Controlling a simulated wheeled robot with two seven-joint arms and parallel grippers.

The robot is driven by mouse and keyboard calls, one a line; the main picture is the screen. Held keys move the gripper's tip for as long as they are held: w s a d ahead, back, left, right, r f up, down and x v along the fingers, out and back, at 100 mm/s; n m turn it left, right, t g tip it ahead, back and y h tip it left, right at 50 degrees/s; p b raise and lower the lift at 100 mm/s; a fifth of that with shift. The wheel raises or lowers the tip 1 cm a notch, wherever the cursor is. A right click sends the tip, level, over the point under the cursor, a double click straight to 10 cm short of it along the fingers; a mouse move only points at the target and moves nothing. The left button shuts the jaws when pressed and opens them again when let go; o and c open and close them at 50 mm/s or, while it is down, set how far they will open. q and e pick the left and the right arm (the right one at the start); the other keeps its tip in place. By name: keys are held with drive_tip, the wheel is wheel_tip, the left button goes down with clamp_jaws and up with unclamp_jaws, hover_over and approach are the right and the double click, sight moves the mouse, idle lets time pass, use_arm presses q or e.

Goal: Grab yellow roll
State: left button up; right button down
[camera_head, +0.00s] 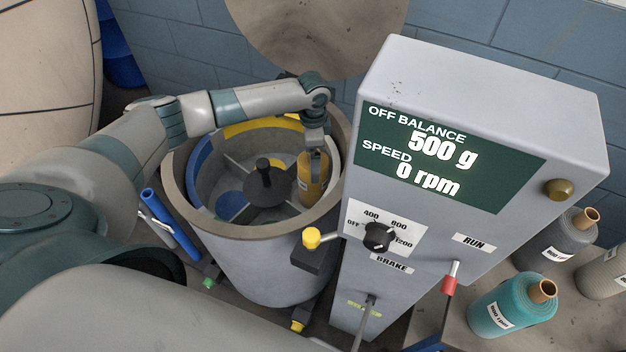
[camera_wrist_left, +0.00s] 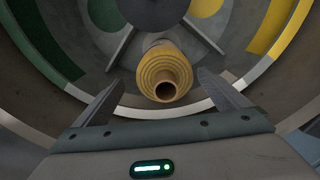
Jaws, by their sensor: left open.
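The yellow roll (camera_head: 312,180) stands inside the round drum (camera_head: 265,238), near its right wall, beside the dark central hub (camera_head: 267,183). In the left wrist view the yellow roll (camera_wrist_left: 166,70) shows end-on with its brown core tube toward me. My left gripper (camera_head: 313,150) reaches down into the drum at the roll's top. In the left wrist view its open fingers (camera_wrist_left: 168,98) lie to either side of the roll, with gaps visible, so the roll is not clamped. My right gripper is not in view.
A grey control cabinet (camera_head: 480,110) reading "OFF BALANCE 500 g" and "0 rpm" stands close right of the drum. A yellow-knobbed lever (camera_head: 311,238) juts between them. Teal (camera_head: 512,305) and dark grey (camera_head: 560,245) rolls stand at right.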

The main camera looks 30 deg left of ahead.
use_arm(q)
drive_tip(key=shift+w+f+p, duration=0.15)
drive_tip(key=shift+f+p, duration=0.25)
drive_tip(key=shift+f, duration=0.15)
drive_tip(key=f, duration=0.2)
drive_tip(key=f+p, duration=0.1)
drive_tip(key=f, duration=0.1)
drive_tip(key=shift+w+a, duration=0.15)
drive_tip(key=shift+w, duration=0.05)
drive_tip(key=shift+c, duration=0.7)
drive_tip(key=c, duration=1.8)
drive_tip(key=shift+c, duration=0.2)
